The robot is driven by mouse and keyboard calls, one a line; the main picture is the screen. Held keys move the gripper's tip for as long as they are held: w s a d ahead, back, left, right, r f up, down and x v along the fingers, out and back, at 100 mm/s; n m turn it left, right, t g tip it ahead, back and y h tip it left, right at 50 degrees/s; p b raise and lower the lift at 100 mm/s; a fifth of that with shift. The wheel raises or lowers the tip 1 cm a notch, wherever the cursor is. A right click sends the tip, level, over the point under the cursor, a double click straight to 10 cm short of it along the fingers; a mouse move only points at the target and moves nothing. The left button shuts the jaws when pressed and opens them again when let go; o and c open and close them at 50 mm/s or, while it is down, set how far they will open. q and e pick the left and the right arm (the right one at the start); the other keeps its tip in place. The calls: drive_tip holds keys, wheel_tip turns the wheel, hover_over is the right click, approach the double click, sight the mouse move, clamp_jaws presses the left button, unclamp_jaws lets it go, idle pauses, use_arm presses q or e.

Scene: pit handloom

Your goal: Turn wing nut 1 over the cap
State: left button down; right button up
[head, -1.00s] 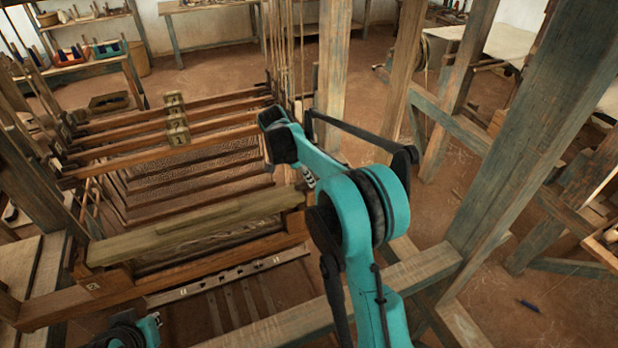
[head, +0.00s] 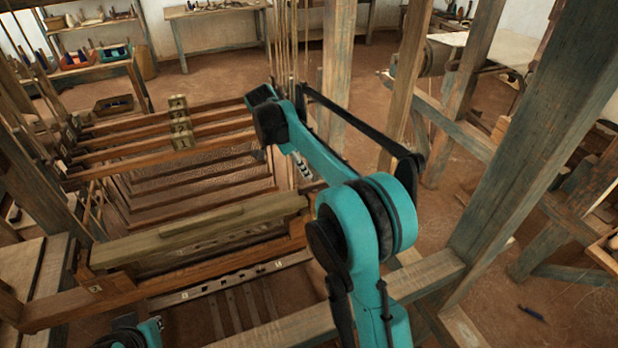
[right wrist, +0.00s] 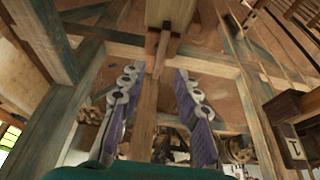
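I cannot make out wing nut 1 or tell which part is its cap in either view. A pale wooden bar (head: 200,236) lies along the top of the loom's front frame, and my right arm stands by its right end. My right gripper (head: 302,168) is partly hidden by its own arm in the head view. In the right wrist view the right gripper (right wrist: 157,80) has its fingers apart, with no thing seen held between them. A wooden peg (right wrist: 163,50) hangs from a pale block (right wrist: 170,12) just beyond the fingertips. A teal and black part of my left arm shows at the bottom left; its fingers are not clear.
Loom posts (head: 335,70) and a thick slanted post (head: 520,150) stand close around my right arm. Brown cross bars (head: 170,140) with number tags lie at left. A dark block marked T (right wrist: 291,145) is at right in the wrist view.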

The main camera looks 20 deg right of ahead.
drive_tip(key=v, duration=0.4)
idle(0.3)
drive_tip(key=s+a+f+n+t+y+b, duration=0.1)
drive_tip(key=s+f+n+t+b, duration=0.2)
drive_tip(key=s, duration=0.4)
drive_tip(key=s+a+f+n+y+b, duration=0.1)
drive_tip(key=s+a+n+b, duration=0.15)
drive_tip(key=s+n, duration=0.4)
drive_tip(key=s+a+f+n+t+y+b, duration=0.2)
drive_tip(key=s+f+n+b, duration=0.4)
drive_tip(key=s+f, duration=0.9)
drive_tip(key=a+n+t, duration=0.1)
drive_tip(key=n+t, duration=0.1)
drive_tip(key=shift+s+n, duration=0.25)
drive_tip(key=shift+n, duration=0.1)
drive_tip(key=shift+f, duration=0.1)
